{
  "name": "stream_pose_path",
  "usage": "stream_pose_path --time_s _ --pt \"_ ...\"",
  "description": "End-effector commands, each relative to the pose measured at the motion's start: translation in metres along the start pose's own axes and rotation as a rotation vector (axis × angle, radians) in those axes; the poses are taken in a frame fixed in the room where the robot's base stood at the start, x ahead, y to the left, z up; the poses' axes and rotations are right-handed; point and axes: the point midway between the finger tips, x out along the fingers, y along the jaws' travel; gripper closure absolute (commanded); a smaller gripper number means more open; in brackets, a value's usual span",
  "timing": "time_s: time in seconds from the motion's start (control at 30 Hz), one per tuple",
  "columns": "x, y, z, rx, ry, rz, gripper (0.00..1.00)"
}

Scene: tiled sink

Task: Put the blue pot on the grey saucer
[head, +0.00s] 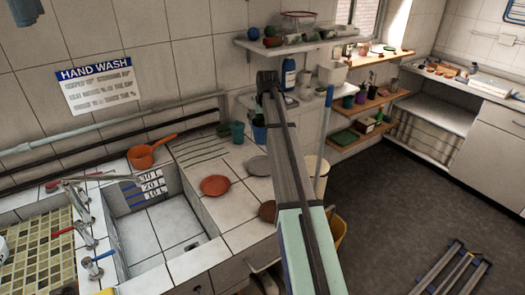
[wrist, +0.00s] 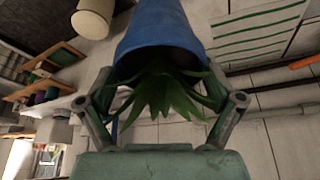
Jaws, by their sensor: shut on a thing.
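In the wrist view the blue pot (wrist: 160,30) fills the top middle, its open rim and green leafy plant facing the camera. My gripper (wrist: 160,82) has a finger on each side of the rim and is shut on the pot. In the head view part of the blue pot (head: 259,133) shows just left of my arm, which hides the rest of it and the gripper. I cannot tell whether the pot touches the counter. The grey saucer (head: 256,166) lies empty on the white tiles, nearer the camera than the pot and partly beside my arm.
An orange-red saucer (head: 214,186) and a brown saucer (head: 267,211) lie near the grey one. A teal pot (head: 237,132) stands left of the blue pot. The tiled sink (head: 160,235) is to the left, with an orange pan (head: 141,157) at its back edge. A shelf (head: 290,42) hangs above.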

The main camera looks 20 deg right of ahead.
Motion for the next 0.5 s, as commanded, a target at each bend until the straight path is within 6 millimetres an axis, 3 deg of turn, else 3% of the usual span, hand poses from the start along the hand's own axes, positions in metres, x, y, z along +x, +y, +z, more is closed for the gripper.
stream_pose_path --time_s 0.3,0.5 --pt "0.066 0.000 0.029 0.000 -0.001 0.000 0.78" --pt "0.091 0.000 0.038 0.000 0.001 0.000 0.78"
